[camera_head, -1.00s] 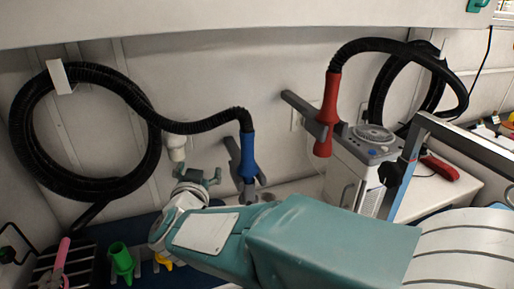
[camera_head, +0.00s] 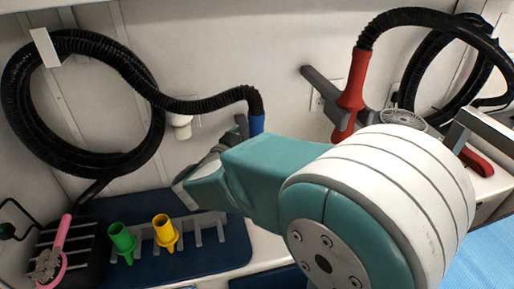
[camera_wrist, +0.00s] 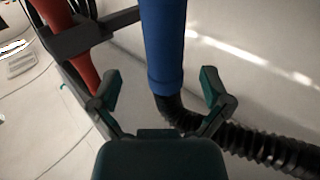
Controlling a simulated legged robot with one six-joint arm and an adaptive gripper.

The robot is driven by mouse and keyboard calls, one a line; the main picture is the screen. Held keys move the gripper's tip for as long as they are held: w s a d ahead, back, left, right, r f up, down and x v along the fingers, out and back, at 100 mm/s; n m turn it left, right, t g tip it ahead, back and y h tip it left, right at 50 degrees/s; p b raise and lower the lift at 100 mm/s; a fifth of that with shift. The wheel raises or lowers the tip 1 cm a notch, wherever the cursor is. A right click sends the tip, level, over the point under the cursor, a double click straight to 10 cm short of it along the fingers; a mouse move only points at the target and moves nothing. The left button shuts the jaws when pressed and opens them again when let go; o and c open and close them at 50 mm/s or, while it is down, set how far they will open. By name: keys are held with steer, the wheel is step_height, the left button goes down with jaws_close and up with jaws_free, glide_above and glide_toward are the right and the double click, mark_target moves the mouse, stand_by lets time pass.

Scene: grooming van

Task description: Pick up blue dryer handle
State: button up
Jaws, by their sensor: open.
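The blue dryer handle (camera_head: 256,125) shows only as a small blue piece at the end of a black hose in the head view; my arm hides the rest. In the wrist view the blue handle (camera_wrist: 163,45) stands upright, with the black hose (camera_wrist: 255,140) bending away from its lower end to the right. My gripper (camera_wrist: 160,90) is open, one finger on each side of the handle's line. The handle's hose end lies between the fingertips in the picture; I see no clear contact.
A red dryer handle (camera_head: 350,90) hangs in a grey holder (camera_head: 322,85) to the right. Coiled black hoses hang on the wall. Green (camera_head: 122,240) and yellow (camera_head: 164,232) nozzles and a pink-handled tool (camera_head: 61,235) stand on the shelf at lower left.

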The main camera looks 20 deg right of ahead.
mark_target(250, 129)
steer(key=x, duration=0.3)
steer(key=shift+d, duration=0.1)
steer(key=shift+w+d, duration=0.1)
steer(key=shift+w, duration=0.4)
steer(key=shift+a, duration=0.45)
steer(key=shift+d, duration=0.5)
jaws_close()
steer(key=shift+r, duration=0.1)
steer(key=shift+a, duration=0.2)
